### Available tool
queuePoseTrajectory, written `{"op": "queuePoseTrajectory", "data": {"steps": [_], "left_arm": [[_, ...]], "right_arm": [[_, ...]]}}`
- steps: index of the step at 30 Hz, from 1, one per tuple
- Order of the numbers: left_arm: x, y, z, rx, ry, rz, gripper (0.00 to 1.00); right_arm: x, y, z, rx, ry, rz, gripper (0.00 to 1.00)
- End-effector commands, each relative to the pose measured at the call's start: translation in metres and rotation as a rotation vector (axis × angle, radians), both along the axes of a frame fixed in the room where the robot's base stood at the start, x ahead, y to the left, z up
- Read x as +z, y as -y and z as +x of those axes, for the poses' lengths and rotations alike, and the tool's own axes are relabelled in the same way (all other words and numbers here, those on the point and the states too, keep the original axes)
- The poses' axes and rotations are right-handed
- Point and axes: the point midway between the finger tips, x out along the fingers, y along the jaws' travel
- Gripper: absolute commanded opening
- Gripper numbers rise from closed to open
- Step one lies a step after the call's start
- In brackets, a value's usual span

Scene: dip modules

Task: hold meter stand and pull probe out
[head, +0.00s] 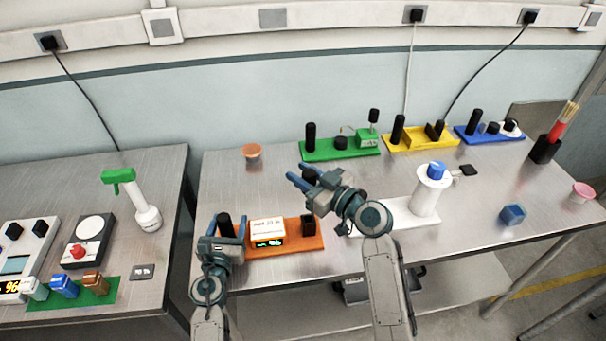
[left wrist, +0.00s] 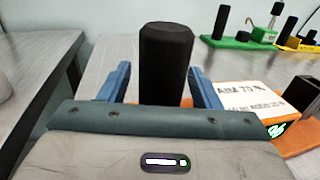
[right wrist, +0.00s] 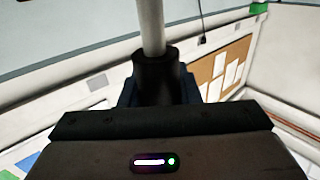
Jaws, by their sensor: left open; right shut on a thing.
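The meter stand is an orange base (head: 286,238) with a white meter box (head: 267,231) reading "AIM 70 %", a black upright post (head: 224,222) at its left and a black square socket (head: 308,224) at its right. My left gripper (head: 228,223) is open, with its blue fingers on either side of the post, which stands between them in the left wrist view (left wrist: 166,62). My right gripper (head: 297,173) is raised behind the socket and shut on the probe's black handle (right wrist: 155,75). A pale grey rod (right wrist: 150,25) runs from that handle. The rod is hidden in the head view.
A white stand (head: 432,190) with a blue knob is right of my right arm. Green (head: 340,150), yellow (head: 420,138) and blue (head: 488,133) modules line the back. An orange cup (head: 251,151) stands back left. A blue cube (head: 513,214) lies at right. A gap separates the left table (head: 120,240).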

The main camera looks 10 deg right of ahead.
Motion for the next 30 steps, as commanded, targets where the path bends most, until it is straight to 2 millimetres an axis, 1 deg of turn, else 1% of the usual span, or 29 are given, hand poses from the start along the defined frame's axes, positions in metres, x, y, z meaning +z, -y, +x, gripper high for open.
{"op": "queuePoseTrajectory", "data": {"steps": [11,30], "left_arm": [[0.003,0.000,0.000,0.000,0.001,0.000,0.57],[0.052,0.000,0.000,0.000,0.000,0.000,0.57]], "right_arm": [[0.002,0.000,0.000,0.000,0.000,0.000,0.07],[0.053,0.000,0.000,0.000,0.000,0.000,0.07]]}}
